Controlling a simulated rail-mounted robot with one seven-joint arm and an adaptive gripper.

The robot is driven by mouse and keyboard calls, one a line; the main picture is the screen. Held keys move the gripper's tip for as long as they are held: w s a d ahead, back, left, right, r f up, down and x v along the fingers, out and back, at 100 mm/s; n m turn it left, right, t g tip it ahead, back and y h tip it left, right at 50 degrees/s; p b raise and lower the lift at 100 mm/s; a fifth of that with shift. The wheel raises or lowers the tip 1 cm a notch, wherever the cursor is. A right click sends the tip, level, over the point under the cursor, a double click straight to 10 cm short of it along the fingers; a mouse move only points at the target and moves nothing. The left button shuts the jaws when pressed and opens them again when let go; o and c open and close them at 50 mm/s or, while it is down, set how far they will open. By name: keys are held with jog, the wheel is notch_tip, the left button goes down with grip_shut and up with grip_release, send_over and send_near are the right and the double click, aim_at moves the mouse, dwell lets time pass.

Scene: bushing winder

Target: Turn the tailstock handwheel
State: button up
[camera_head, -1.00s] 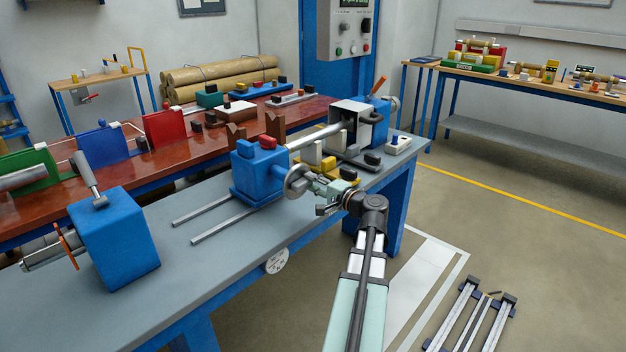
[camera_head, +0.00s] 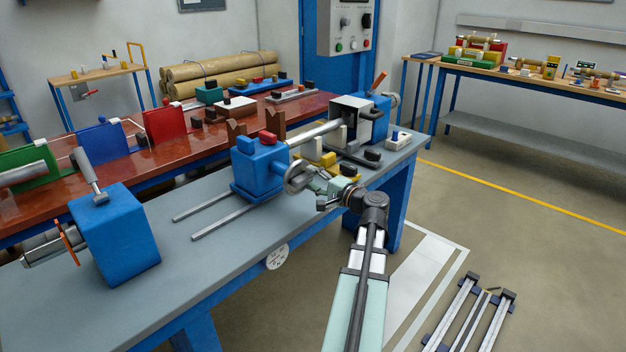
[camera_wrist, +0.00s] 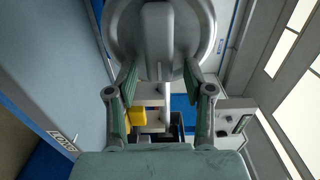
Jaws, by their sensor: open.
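The blue tailstock (camera_head: 258,170) stands on the grey bench, with a red and a blue block on top. Its round metal handwheel (camera_head: 301,177) is on the side nearest my arm. In the wrist view, the handwheel (camera_wrist: 118,28) fills the top, with a thick upright grey bar (camera_wrist: 158,40) across its middle. My gripper (camera_wrist: 160,70) is open, one finger on each side of the bar's lower part, with gaps visible. In the head view, my gripper (camera_head: 318,186) is close against the wheel, and its fingertips are partly hidden there.
Two metal rails (camera_head: 215,212) lie on the grey bench (camera_head: 190,265) left of the tailstock. A blue block with a lever (camera_head: 115,235) stands at the front left. Yellow and dark parts (camera_head: 345,168) sit behind my gripper.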

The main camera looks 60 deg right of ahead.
jog(key=s+a, duration=0.1)
jog(key=s, duration=1)
jog(key=shift+s+a, duration=0.3)
jog(key=shift+a, duration=0.05)
